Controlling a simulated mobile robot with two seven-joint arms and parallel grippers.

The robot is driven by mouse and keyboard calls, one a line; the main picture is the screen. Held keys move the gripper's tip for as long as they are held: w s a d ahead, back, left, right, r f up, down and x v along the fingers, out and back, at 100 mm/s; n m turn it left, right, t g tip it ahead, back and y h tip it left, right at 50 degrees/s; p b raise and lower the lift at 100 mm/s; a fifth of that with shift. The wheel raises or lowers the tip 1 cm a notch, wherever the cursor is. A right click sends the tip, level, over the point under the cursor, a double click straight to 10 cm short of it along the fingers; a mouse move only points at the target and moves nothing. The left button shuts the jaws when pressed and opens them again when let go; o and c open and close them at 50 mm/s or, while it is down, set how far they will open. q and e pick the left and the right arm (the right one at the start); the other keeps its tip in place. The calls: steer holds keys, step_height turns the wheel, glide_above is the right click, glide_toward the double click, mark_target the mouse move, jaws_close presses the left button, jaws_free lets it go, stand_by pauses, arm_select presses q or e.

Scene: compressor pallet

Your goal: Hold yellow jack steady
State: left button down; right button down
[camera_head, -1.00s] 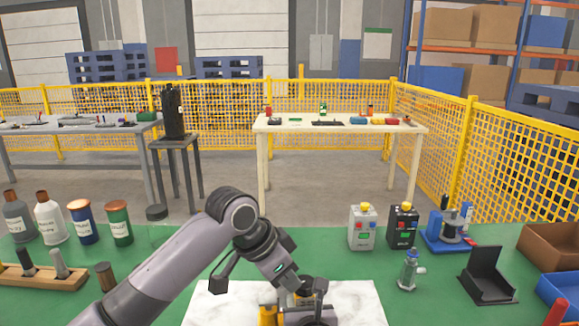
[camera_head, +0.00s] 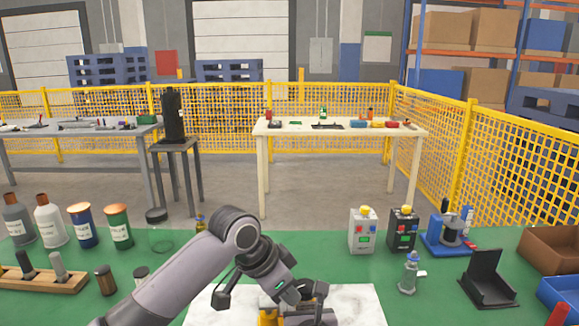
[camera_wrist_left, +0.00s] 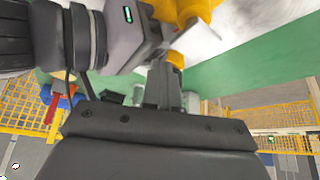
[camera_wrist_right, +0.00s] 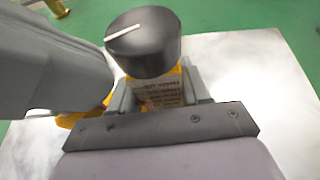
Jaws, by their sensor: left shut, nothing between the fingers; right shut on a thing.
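The yellow jack (camera_head: 268,316) stands on a white slab (camera_head: 352,300) at the bottom of the head view, mostly hidden behind my arm. In the right wrist view, its yellow labelled body (camera_wrist_right: 160,93) has a black round knob (camera_wrist_right: 143,45) with a white line on top. My right gripper (camera_wrist_right: 158,101) is shut on this body below the knob. My left gripper (camera_wrist_left: 162,85) is shut and empty beside the yellow parts (camera_wrist_left: 190,10). Whether it touches them I cannot tell.
The green bench holds several bottles (camera_head: 83,226) at left, two control boxes (camera_head: 362,232), a black stand (camera_head: 488,278) and a brown bin (camera_head: 552,250) at right. A small metal fitting (camera_head: 408,274) stands right of the slab.

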arm_select(q)
steer(key=shift+w+a, duration=0.15)
steer(key=shift+w, duration=0.1)
steer(key=shift+w+a, duration=0.4)
steer(key=shift+w, duration=0.7)
stand_by(0.4)
steer(key=shift+a, duration=0.1)
step_height(320, 180, up, 6)
steer(key=shift+a, duration=0.45)
stand_by(0.3)
steer(key=shift+s, duration=0.1)
